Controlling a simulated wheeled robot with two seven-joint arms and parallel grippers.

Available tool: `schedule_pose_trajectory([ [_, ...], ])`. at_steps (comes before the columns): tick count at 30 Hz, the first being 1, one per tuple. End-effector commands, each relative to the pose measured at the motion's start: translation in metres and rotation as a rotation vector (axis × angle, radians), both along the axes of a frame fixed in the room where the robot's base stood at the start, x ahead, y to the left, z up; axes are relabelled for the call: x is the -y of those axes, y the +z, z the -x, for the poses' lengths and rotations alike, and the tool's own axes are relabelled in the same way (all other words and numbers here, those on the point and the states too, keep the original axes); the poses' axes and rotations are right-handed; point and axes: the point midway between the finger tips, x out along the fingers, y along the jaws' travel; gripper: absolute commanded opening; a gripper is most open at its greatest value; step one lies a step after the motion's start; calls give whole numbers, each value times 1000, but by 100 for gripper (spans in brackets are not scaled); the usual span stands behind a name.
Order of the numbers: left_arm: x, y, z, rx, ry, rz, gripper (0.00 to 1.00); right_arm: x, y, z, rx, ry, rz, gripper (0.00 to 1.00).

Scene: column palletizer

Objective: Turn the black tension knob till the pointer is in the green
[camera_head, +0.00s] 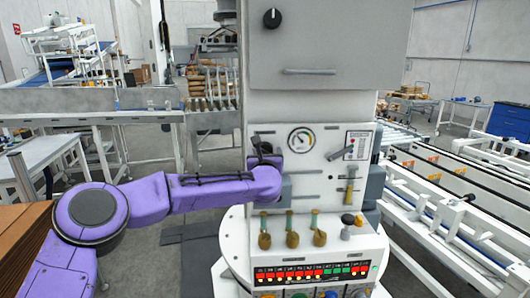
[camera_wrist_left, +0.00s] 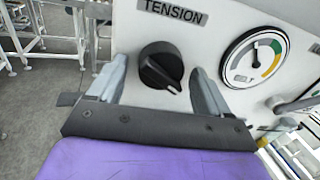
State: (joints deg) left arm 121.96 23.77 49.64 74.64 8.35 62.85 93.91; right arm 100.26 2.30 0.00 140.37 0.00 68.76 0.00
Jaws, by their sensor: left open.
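The black tension knob (camera_wrist_left: 160,66) sits on the white panel under the TENSION label (camera_wrist_left: 173,12). Its white mark points to the lower right in the wrist view. My left gripper (camera_head: 265,148) is open at the panel, its fingers on either side of the knob, with a gap visible to each. In the head view the gripper hides the knob. The round gauge (camera_wrist_left: 255,57) is right of the knob and also shows in the head view (camera_head: 301,140). Its dark pointer appears to point up, apart from the green band at the right. My right gripper is out of view.
A lever (camera_head: 342,153) is right of the gauge. Several yellowish handles (camera_head: 291,238) and a lit indicator strip (camera_head: 312,273) are lower on the console. A grey cabinet (camera_head: 335,50) with another black knob (camera_head: 272,18) hangs above. A conveyor (camera_head: 450,205) runs at the right.

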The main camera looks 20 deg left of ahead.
Motion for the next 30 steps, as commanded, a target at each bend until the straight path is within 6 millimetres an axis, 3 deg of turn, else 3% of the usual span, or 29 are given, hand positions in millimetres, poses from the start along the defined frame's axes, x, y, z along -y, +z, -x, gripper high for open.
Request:
schedule_pose_trajectory([
  [3, 0, 0, 0, 0, 0, 0, 79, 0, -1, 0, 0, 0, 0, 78],
  [5, 0, 0, 0, 0, 0, 0, 62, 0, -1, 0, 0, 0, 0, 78],
  [8, 0, 0, 0, 0, 0, 0, 30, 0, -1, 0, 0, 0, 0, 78],
  [9, 0, 0, 0, 1, 0, 0, 24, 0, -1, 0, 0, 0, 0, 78],
  [20, 0, 0, 1, -18, 0, -57, 24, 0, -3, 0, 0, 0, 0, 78],
  [30, -1, 2, 1, -97, 0, -267, 24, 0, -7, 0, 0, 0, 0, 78],
])
